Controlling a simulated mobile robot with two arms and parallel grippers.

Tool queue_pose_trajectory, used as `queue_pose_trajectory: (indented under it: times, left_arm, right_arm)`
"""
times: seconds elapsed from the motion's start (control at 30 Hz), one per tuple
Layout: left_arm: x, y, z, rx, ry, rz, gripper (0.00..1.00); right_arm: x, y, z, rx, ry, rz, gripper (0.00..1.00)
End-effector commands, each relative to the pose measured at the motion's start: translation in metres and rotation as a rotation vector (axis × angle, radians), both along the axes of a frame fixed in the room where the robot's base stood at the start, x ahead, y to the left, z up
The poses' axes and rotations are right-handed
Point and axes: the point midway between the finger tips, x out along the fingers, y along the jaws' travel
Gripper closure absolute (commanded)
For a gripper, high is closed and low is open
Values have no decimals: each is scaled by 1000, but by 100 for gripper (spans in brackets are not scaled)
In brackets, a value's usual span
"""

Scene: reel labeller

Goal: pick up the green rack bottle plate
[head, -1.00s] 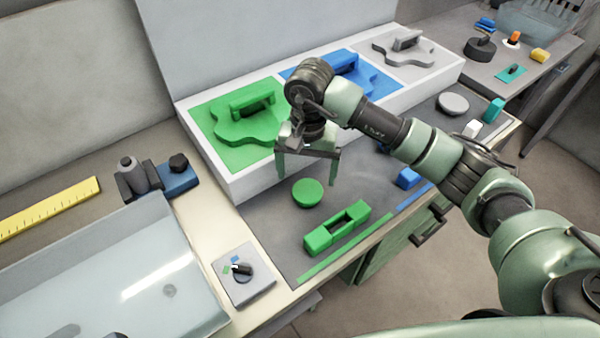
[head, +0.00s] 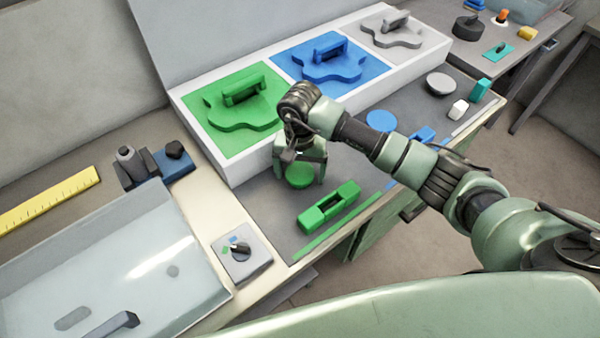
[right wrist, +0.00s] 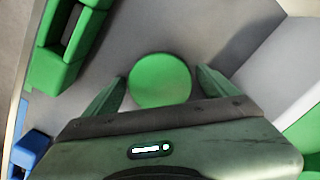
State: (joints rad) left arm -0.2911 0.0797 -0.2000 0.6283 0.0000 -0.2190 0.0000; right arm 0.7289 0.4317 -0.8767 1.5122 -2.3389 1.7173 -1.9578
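The green round plate (head: 300,179), a flat disc, lies on the grey worktop in front of the white rack. My right gripper (head: 300,170) is low over it, open, with a finger on each side. In the right wrist view the green round plate (right wrist: 160,80) sits between the spread fingertips of my right gripper (right wrist: 161,82), with gaps on both sides. A green lobed plate with a handle (head: 240,104) lies on the rack's green panel. My left gripper is not in view.
A green slotted block (head: 316,214) lies just in front of the disc. The white rack (head: 222,158) rises behind. A blue disc (head: 381,121) lies to the right, beyond my forearm. A knob box (head: 241,255) and clear tray (head: 130,270) are at left.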

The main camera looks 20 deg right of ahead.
Motion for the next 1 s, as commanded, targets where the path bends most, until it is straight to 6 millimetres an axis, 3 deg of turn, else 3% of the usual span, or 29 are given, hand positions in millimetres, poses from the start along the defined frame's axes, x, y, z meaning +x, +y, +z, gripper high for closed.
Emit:
queue_pose_trajectory:
  times: [0.03,0.2,0.47,0.67,0.87,1.0]
  left_arm:
    - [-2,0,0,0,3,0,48]
    - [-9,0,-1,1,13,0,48]
    - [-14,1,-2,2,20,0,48]
    - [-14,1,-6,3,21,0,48]
    - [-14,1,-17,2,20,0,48]
    - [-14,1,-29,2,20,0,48]
  right_arm:
    - [0,0,0,0,0,0,30]
    - [0,0,0,0,0,0,76]
    - [0,0,2,0,-1,-1,76]
    - [2,0,15,1,-4,-1,76]
    - [2,-1,53,-1,-9,0,76]
    - [2,0,95,-1,-11,2,76]
